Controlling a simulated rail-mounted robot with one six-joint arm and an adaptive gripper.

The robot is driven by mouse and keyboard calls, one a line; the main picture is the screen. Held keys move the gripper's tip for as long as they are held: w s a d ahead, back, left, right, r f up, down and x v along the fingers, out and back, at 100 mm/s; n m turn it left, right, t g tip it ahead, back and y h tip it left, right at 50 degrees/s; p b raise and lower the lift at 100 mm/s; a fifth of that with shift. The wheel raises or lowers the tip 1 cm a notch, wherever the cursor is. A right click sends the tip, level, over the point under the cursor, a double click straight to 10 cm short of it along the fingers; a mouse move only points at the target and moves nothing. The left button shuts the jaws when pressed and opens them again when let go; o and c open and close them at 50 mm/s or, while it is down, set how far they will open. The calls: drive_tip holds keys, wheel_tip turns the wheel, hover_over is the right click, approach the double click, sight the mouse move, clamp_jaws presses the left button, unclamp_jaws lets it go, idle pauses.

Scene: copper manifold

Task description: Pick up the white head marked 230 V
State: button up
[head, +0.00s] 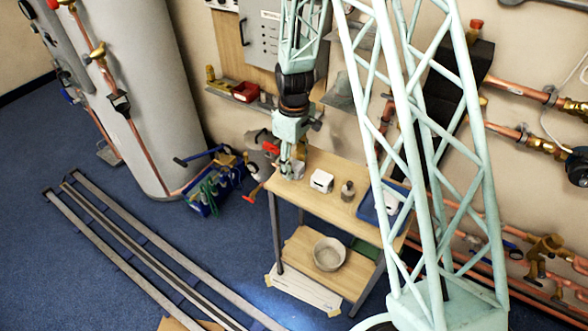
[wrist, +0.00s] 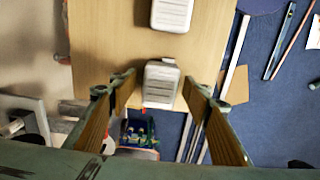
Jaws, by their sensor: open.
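My gripper (head: 287,168) hangs over the near-left end of the small wooden table (head: 322,203). In the wrist view its two fingers (wrist: 158,84) are apart, with a white head (wrist: 161,86) showing between them. That head sits near the table edge; whether a finger touches it I cannot tell. In the head view it is a pale shape (head: 298,170) partly behind the fingers. A second white head (head: 321,181) stands to its right, and it also shows at the top of the wrist view (wrist: 172,14). No 230 V marking is readable on either.
A small grey-brown bottle (head: 347,191) and a blue tray (head: 368,208) stand farther right on the table. A bowl (head: 329,256) is on the lower shelf. A blue tool bag (head: 207,196) lies on the floor left of the table. Copper pipes (head: 515,90) line the wall.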

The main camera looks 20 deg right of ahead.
sight(294, 163)
idle(0.5)
drive_tip(key=c, duration=1.1)
drive_tip(key=shift+r, duration=0.15)
drive_tip(key=shift+r+p, duration=0.65)
drive_tip(key=shift+r, duration=4.3)
